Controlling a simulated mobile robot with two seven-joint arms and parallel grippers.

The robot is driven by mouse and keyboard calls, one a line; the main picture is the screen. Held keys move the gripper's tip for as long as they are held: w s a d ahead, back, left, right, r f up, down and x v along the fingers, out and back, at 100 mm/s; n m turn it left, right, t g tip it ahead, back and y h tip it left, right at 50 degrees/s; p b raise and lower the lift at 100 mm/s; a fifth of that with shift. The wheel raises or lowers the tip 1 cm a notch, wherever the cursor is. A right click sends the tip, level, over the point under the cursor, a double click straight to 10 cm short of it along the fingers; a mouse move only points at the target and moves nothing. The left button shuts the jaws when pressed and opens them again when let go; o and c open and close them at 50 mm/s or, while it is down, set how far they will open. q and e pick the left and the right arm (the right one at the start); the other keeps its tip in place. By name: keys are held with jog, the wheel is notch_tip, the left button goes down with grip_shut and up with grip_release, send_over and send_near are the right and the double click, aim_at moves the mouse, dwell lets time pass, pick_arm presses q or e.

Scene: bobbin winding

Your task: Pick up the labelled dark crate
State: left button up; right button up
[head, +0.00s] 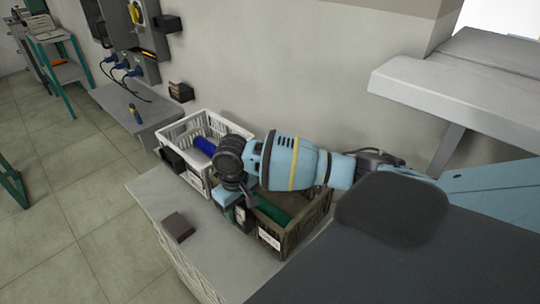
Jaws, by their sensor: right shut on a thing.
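The dark brown crate (309,228) is on or just above the grey bench top; I cannot tell whether it touches. It has a white label (268,239) on its near side and green contents (273,209) inside. My right gripper (237,208) points down at the crate's left end, shut on its edge. The fingertips and the grip itself are mostly hidden by the wrist. My right arm covers the crate's far part. My left gripper is not in view.
A white slatted crate (186,126) with a blue roll (205,146) stands behind the dark crate. A small dark block (178,227) lies on the bench top (215,258) at the left. A wall is behind; a grey shelf (455,85) juts out at upper right.

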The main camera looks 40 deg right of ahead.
grip_shut()
jog(key=shift+w+r, duration=0.1)
